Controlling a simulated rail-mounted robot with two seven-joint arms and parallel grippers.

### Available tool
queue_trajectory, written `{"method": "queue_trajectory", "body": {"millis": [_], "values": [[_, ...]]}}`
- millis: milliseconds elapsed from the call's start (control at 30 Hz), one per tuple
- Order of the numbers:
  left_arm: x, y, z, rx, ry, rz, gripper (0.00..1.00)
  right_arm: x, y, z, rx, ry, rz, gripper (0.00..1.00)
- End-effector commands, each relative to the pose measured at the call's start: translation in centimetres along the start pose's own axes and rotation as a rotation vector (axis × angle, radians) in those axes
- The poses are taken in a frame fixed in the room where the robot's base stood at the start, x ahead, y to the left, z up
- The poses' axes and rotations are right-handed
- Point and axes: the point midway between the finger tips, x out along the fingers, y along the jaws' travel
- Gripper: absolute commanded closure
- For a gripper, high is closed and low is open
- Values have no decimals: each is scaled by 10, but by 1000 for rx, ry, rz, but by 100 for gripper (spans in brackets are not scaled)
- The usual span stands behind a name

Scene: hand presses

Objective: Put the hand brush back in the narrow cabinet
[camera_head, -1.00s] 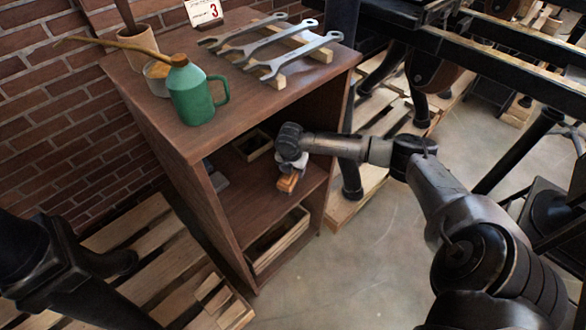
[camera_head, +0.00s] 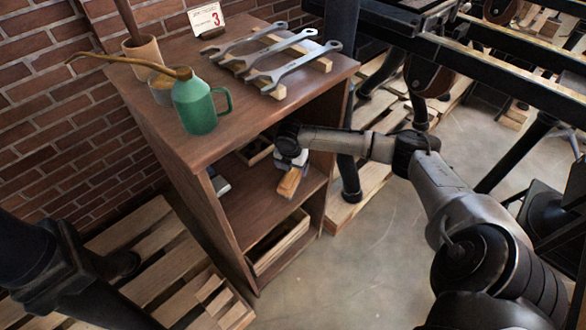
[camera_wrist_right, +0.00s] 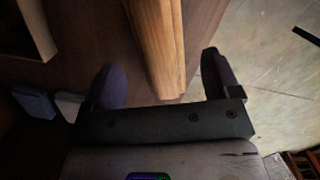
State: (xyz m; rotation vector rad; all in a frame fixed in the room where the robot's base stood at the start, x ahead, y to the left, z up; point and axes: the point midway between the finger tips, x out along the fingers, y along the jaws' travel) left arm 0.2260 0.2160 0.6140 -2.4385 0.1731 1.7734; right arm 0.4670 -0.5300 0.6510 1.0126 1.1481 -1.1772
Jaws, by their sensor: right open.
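The narrow cabinet (camera_head: 150,112) is brown wood with an open front and shelves. The hand brush (camera_head: 289,183) shows as an orange-brown wooden block at the middle shelf (camera_head: 250,212), close to its front edge. My right gripper (camera_head: 291,160) reaches into the cabinet opening just above and behind the brush. In the right wrist view the wooden brush (camera_wrist_right: 158,40) runs between the two spread dark fingers of the right gripper (camera_wrist_right: 160,84), with gaps on both sides. Its bristles cannot be made out. My left gripper is not in view.
A green oil can (camera_head: 197,104), a pot (camera_head: 143,52) and several wrenches (camera_head: 285,52) on wooden strips stand on the cabinet top. A small open box (camera_head: 257,152) sits deeper on the shelf. A wooden crate (camera_head: 280,245) fills the lower compartment. Pallets (camera_head: 165,255) flank the cabinet.

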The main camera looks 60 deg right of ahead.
Motion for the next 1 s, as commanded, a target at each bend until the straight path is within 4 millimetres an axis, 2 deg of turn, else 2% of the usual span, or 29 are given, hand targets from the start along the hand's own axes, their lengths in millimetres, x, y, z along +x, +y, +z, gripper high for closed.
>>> {"method": "queue_trajectory", "body": {"millis": [33, 100, 300, 467, 567, 667, 767, 800, 900, 1000], "values": [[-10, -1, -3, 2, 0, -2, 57, -16, 0, 1, -1, 0, 2, 17], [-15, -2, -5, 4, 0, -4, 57, -28, 1, 1, -1, 1, 3, 17], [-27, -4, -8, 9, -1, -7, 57, -57, 0, 1, 0, 0, 2, 17], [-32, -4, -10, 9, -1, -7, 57, -69, 0, 0, 0, 2, 1, 17], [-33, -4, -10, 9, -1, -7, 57, -66, 0, -13, 3, 7, 2, 17], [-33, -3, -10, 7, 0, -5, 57, -46, -4, -55, 21, 27, 10, 17], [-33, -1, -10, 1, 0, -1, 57, -19, -16, -126, 87, 69, 35, 17], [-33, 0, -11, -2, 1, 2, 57, -10, -26, -158, 134, 94, 50, 17], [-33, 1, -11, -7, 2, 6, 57, 2, -54, -232, 301, 167, 92, 17], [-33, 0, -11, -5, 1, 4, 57, 0, -86, -286, 524, 242, 122, 17]]}}
